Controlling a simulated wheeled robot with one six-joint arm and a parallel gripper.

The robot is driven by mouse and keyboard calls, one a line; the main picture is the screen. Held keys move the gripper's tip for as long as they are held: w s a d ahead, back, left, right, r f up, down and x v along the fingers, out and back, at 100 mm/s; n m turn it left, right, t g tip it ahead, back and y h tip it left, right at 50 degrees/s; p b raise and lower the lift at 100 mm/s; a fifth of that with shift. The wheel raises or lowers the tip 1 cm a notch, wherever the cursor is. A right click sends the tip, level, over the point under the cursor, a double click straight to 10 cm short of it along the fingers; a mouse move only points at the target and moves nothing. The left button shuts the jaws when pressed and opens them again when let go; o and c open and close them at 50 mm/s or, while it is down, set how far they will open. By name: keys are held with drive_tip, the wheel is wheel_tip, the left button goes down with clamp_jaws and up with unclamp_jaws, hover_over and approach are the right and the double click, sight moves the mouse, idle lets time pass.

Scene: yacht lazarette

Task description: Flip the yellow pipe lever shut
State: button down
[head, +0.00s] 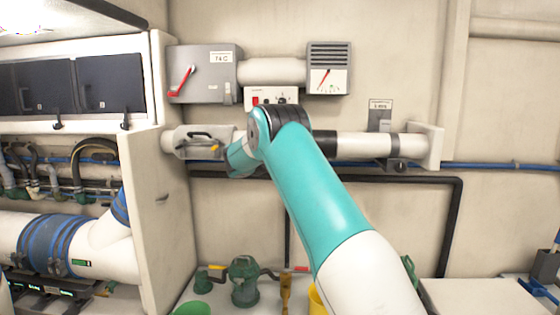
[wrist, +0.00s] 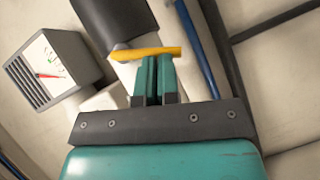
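The yellow lever (wrist: 146,53) shows in the wrist view as a bar lying crosswise at my fingertips, beside a white pipe section and a black pipe band (wrist: 115,20). My gripper (wrist: 157,60) has its two teal fingers close together, with nothing seen between them. The fingertips overlap the lever's lower edge in the picture. I cannot tell if they touch it. In the head view, my arm hides this lever and my fingers, in front of the white wall pipe (head: 363,145).
A grey gauge box (head: 328,68) and a switch box with a red handle (head: 203,73) are above the pipe. A grey clamp with a black handle (head: 200,141) is left of my wrist. A blue pipe (wrist: 197,50) runs close to my fingers. Green fittings (head: 244,281) stand below.

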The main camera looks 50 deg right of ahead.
drive_tip(key=shift+s+d+f+n+h+b, duration=0.2)
drive_tip(key=shift+s+d+n+h+b, duration=0.1)
drive_tip(key=shift+n+h, duration=0.4)
drive_tip(key=shift+g, duration=0.3)
drive_tip(key=shift+w+a, duration=0.1)
drive_tip(key=shift+a, duration=0.05)
drive_tip(key=w+a+r+b, duration=0.1)
drive_tip(key=a+b, duration=0.3)
drive_tip(key=a, duration=0.8)
drive_tip(key=shift+w+a+r, duration=0.3)
drive_tip(key=shift+w+r, duration=0.1)
drive_tip(key=shift+w, duration=0.3)
